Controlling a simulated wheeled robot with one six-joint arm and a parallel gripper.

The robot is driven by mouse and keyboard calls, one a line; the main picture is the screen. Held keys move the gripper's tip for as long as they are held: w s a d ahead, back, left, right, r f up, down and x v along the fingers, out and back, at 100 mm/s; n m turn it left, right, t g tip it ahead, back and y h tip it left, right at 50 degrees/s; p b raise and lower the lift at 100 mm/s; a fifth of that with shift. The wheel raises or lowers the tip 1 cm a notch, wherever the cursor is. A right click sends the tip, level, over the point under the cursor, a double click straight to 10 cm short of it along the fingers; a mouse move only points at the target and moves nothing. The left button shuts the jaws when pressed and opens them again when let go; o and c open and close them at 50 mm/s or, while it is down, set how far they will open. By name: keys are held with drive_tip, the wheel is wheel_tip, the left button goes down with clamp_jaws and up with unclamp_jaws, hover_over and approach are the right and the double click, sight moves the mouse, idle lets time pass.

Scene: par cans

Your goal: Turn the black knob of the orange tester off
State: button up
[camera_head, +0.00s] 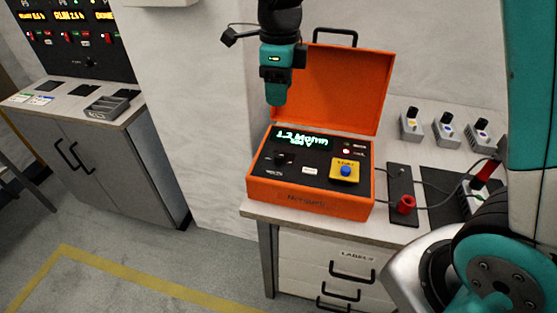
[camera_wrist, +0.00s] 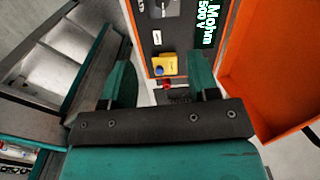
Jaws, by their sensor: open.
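The orange tester (camera_head: 310,201) stands on a bench with its lid open at the back. Its black panel has a lit green display (camera_head: 301,137) reading about 1.2 Mohm and 500 V. The black knob (camera_head: 281,158) is at the panel's left; its pointer setting is too small to read. A yellow block with a blue button (camera_head: 346,171) is at the right. My gripper (camera_head: 276,101) hangs above the panel's back left, pointing down, apart from the knob. In the wrist view its fingers (camera_wrist: 163,77) are apart and empty, with the yellow block (camera_wrist: 164,65) beyond them.
The raised lid (camera_head: 345,88) stands close behind my gripper. To the right are a black plate with a red terminal (camera_head: 405,205), cables and several small grey boxes (camera_head: 446,130). A cabinet (camera_head: 102,155) stands at the left. The floor (camera_head: 140,235) in front is clear.

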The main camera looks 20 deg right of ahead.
approach(279, 155)
drive_tip(key=shift+m, duration=0.4)
wheel_tip(279, 155, down, 9)
drive_tip(key=shift+f+p, duration=0.15)
drive_tip(key=shift+p, duration=0.2)
drive_tip(key=shift+c, duration=0.3)
drive_tip(key=c, duration=0.9)
